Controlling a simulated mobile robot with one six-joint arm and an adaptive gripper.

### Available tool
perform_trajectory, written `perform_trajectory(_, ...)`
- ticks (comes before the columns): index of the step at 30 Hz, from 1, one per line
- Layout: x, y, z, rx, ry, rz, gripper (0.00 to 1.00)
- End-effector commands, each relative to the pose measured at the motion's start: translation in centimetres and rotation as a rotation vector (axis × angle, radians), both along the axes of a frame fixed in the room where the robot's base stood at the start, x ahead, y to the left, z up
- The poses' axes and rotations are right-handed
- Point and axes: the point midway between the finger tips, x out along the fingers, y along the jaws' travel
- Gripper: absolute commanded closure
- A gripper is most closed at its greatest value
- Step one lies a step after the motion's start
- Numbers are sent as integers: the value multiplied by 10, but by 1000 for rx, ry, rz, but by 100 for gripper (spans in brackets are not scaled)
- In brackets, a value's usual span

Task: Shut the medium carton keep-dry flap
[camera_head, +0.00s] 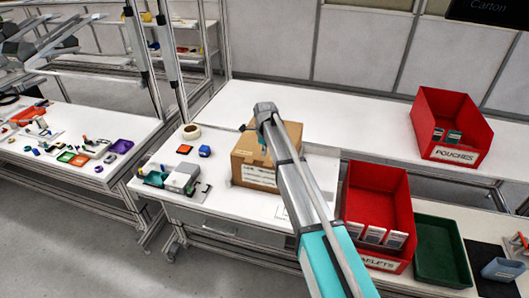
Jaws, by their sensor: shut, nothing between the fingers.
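The medium carton (241,171) is a brown cardboard box on the white bench, with a white printed label on its front. My arm crosses in front of its right part and covers much of its top. I cannot tell which panel is the keep-dry flap or how far it stands open. My gripper (263,149) is small in this view, over the carton top beside my wrist. It is shut and holds nothing. Whether it touches the carton cannot be told.
A tape roll (191,131), a blue block (204,151) and a grey device (182,177) lie left of the carton. A red bin (378,180) and a green tray (440,252) stand to the right. Another red bin (452,112) is at the back right. The bench behind is clear.

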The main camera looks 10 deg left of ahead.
Motion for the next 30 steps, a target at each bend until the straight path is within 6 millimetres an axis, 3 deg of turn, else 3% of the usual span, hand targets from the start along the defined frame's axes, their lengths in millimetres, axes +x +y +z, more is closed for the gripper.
perform_trajectory(1,0,0,9,0,0,0,100)
perform_trajectory(18,4,48,57,0,0,2,100)
perform_trajectory(30,6,68,76,0,0,-1,100)
